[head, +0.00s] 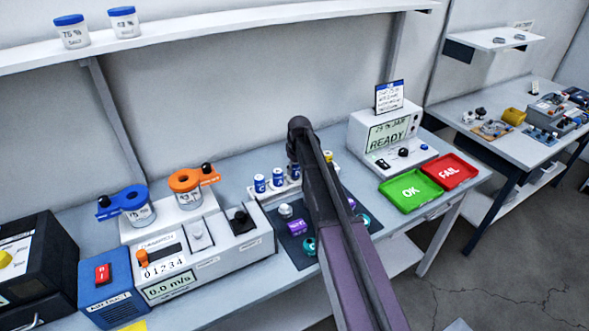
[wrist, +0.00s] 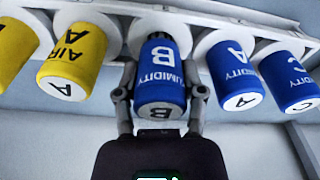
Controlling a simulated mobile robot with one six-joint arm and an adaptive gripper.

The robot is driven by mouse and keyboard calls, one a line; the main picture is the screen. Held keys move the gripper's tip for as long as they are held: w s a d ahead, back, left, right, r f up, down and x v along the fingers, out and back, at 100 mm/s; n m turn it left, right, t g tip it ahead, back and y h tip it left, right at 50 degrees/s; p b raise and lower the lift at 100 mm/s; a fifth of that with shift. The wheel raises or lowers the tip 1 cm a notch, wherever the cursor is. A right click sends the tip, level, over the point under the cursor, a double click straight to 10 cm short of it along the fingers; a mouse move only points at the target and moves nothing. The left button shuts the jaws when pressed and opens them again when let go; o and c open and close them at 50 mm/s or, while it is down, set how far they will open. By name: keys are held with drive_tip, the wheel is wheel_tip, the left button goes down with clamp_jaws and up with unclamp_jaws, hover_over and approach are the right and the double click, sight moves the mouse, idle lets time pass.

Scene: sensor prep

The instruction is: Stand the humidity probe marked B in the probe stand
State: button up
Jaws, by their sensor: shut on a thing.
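The humidity probe B (wrist: 161,68) is a blue cylinder with a light end cap, in the middle of the wrist view. My gripper (wrist: 160,90) is shut on it, one finger on each side. Its far end is at a round white collar of a white rack (wrist: 205,22); I cannot tell whether it is seated or just clear. Humidity probes A (wrist: 235,78) and C (wrist: 290,80) are to its right, a yellow air probe A (wrist: 71,62) to its left. In the head view the rack (head: 262,197) holds blue probes, and my arm hides the gripper.
A grey instrument box (head: 205,255) with a black-topped socket stands left of the rack. A dark mat (head: 295,245) with small parts lies in front. The READY reader (head: 370,128), green OK tray (head: 405,197) and red FAIL tray (head: 452,173) are to the right. A shelf (head: 200,42) runs above.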

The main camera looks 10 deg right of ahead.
drive_tip(key=shift+f+b, duration=0.5)
idle(0.9)
drive_tip(key=o, duration=1.3)
drive_tip(key=shift+c, duration=0.2)
drive_tip(key=shift+o, duration=0.6)
drive_tip(key=shift+r, duration=0.15)
drive_tip(key=shift+r+p, duration=3.9)
drive_tip(key=shift+p, duration=0.1)
drive_tip(key=s+m+g, duration=0.1)
drive_tip(key=s+m, duration=0.4)
drive_tip(key=s, duration=2.4)
drive_tip(key=shift+s+m+h, duration=0.15)
drive_tip(key=shift+m+h, duration=0.15)
drive_tip(key=shift+m, duration=0.1)
